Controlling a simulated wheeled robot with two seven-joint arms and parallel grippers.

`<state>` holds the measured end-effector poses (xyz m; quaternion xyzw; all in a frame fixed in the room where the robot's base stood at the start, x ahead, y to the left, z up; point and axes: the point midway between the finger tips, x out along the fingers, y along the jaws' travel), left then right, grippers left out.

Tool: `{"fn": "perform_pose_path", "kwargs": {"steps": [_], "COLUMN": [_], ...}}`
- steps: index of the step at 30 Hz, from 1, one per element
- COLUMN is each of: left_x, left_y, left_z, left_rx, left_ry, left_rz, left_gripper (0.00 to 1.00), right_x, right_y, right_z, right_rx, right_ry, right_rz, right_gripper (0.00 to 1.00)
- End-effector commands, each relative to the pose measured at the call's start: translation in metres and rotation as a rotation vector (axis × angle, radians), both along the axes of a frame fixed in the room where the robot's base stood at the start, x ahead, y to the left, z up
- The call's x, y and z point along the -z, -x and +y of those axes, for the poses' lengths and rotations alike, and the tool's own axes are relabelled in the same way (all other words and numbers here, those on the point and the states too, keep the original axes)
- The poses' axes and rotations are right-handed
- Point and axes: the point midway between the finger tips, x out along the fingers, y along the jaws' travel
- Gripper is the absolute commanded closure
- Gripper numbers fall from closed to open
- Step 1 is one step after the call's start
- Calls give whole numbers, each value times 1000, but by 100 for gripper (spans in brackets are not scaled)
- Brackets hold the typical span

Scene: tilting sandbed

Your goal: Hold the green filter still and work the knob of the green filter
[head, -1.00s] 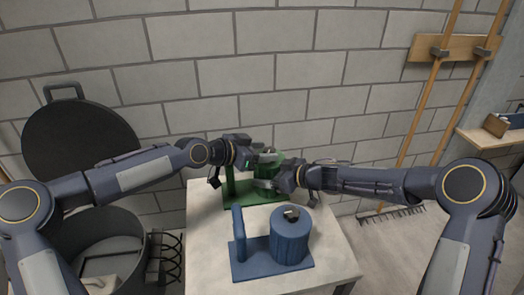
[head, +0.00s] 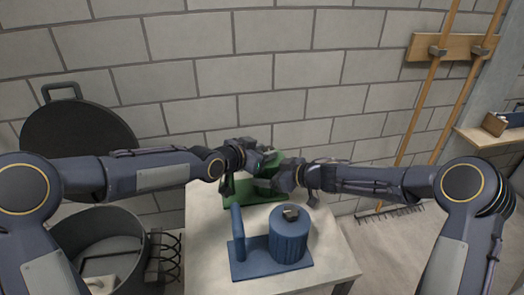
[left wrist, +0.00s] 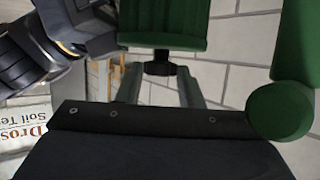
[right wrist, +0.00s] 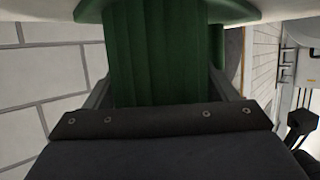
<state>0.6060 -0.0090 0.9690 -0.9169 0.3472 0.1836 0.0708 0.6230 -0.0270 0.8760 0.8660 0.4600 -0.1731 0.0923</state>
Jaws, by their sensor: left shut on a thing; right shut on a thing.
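The green filter (head: 243,192) stands at the back of the table, its upper part largely hidden by my grippers. In the left wrist view its dark knob (left wrist: 160,68) sits between the fingers of my left gripper (left wrist: 160,90), which is shut on it. The filter's green post (left wrist: 285,108) is close beside that gripper on the right. My right gripper (right wrist: 160,90) is shut around the ribbed green body (right wrist: 150,55), which fills the space between its fingers. In the head view my left gripper (head: 262,158) is just above and left of my right gripper (head: 283,178).
A blue filter (head: 290,240) with its own knob and post stands in front on the pale table (head: 205,262). A dark round bin (head: 105,225) and its lid (head: 75,125) are at the left. A rake (head: 385,212) leans on the wall at right. The table's front left is bare.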

Motion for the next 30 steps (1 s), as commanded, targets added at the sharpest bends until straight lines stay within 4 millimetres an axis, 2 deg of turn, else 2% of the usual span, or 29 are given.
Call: {"fn": "perform_pose_path", "kwargs": {"steps": [1, 7, 15, 26, 27, 30], "left_x": [8, 10, 6, 4, 3, 2], "left_y": [7, 8, 7, 6, 6, 5], "left_z": [-7, -7, -4, -2, -2, -2], "left_rx": [-1, -69, -138, -147, -146, -147], "left_ry": [-11, -11, -4, -1, -1, 1], "left_rz": [18, 22, 14, 10, 8, 6], "left_gripper": [89, 89, 89, 89, 63, 50], "right_x": [-1, -2, -2, -2, -2, -2], "right_y": [2, 3, 3, 2, 2, 2], "right_z": [5, 6, 7, 6, 6, 5], "right_rx": [-12, -15, -16, -13, -12, -11], "right_ry": [-3, -5, -7, -8, -8, -7], "right_rz": [-4, -5, -4, -3, -2, -2], "right_gripper": [60, 60, 60, 60, 60, 60]}}
